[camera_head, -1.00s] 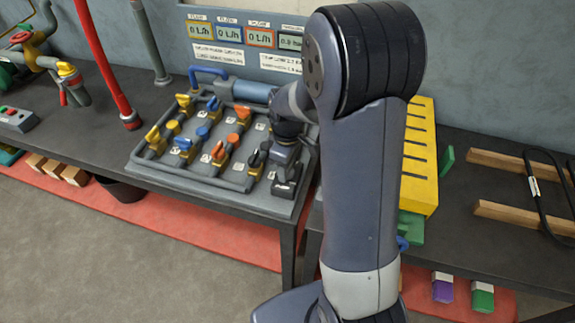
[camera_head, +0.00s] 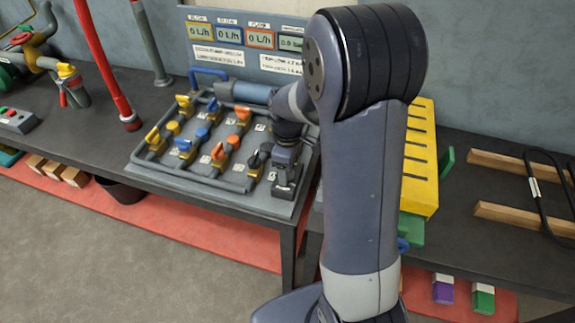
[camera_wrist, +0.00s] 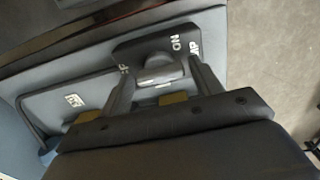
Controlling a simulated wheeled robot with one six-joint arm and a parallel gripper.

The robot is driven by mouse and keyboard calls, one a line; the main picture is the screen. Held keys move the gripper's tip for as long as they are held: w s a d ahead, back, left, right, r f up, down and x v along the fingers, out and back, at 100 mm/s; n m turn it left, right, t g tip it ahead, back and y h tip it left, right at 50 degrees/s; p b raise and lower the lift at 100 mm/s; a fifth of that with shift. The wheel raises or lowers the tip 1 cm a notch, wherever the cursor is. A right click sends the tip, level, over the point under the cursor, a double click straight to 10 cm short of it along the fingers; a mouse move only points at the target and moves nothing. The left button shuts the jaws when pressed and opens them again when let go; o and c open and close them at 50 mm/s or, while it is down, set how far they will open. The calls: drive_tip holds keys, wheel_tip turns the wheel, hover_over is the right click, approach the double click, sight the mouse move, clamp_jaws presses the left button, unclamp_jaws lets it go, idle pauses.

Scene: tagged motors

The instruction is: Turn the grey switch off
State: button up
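The grey switch (camera_wrist: 158,64) is a rounded rotary knob on a black plate with white lettering, in the wrist view. "ON" is readable on the plate; the other labels are partly hidden or hard to read. My gripper (camera_wrist: 163,74) has its two fingers spread, one on each side of the knob, with gaps visible; firm contact cannot be made out. In the head view my gripper (camera_head: 286,178) points down at the right front corner of the valve panel (camera_head: 205,180) and hides the switch there.
Orange, blue and yellow valve handles (camera_head: 186,146) stand on the panel just left of my gripper. A display board (camera_head: 245,40) is behind. A yellow slotted block (camera_head: 418,165) stands to the right of my arm. A red pipe (camera_head: 105,65) rises at the left.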

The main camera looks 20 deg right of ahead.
drive_tip(key=shift+o, duration=0.9)
wheel_tip(320, 180, up, 11)
drive_tip(key=shift+f, duration=0.25)
wheel_tip(320, 180, down, 11)
drive_tip(key=shift+r, duration=0.15)
idle(0.3)
drive_tip(key=shift+r, duration=0.15)
